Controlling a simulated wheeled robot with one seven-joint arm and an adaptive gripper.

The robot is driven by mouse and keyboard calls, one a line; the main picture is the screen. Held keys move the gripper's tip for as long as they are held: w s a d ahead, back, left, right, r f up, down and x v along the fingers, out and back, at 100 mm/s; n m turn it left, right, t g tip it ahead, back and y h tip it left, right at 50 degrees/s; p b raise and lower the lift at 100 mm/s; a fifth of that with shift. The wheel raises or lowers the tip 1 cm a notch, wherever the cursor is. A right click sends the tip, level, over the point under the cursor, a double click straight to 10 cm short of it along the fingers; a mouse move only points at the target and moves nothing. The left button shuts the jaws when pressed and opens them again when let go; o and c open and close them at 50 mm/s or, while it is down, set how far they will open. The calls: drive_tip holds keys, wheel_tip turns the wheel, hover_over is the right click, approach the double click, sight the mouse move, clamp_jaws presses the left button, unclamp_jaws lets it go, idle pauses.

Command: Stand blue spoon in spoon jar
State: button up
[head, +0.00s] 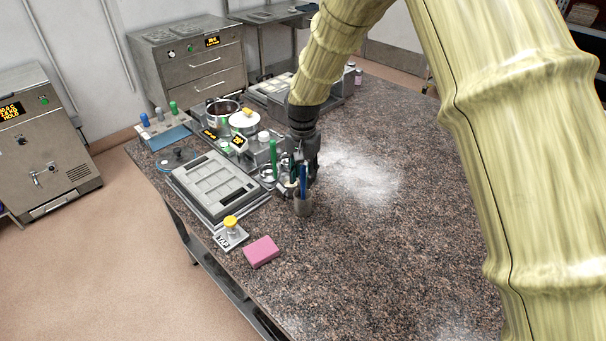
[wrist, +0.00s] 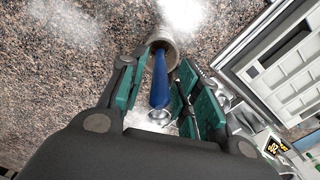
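The blue spoon (head: 303,180) stands roughly upright in the grey spoon jar (head: 302,207) on the stone counter. In the wrist view the blue spoon (wrist: 160,82) runs down into the mouth of the spoon jar (wrist: 166,43), and a round metal end shows nearest the camera. My gripper (head: 300,178) is at the spoon above the jar. In the wrist view its green-padded fingers (wrist: 163,72) are on either side of the spoon, with gaps visible between pads and spoon. The spoon's lower end is hidden inside the jar.
Left of the jar are a grey mould tray (head: 213,184), a green upright item (head: 273,158) and small cups. A pink block (head: 261,252) and a yellow-knobbed tool (head: 230,228) lie in front.

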wheel_tip(320, 180, up, 12)
idle(0.6)
idle(0.5)
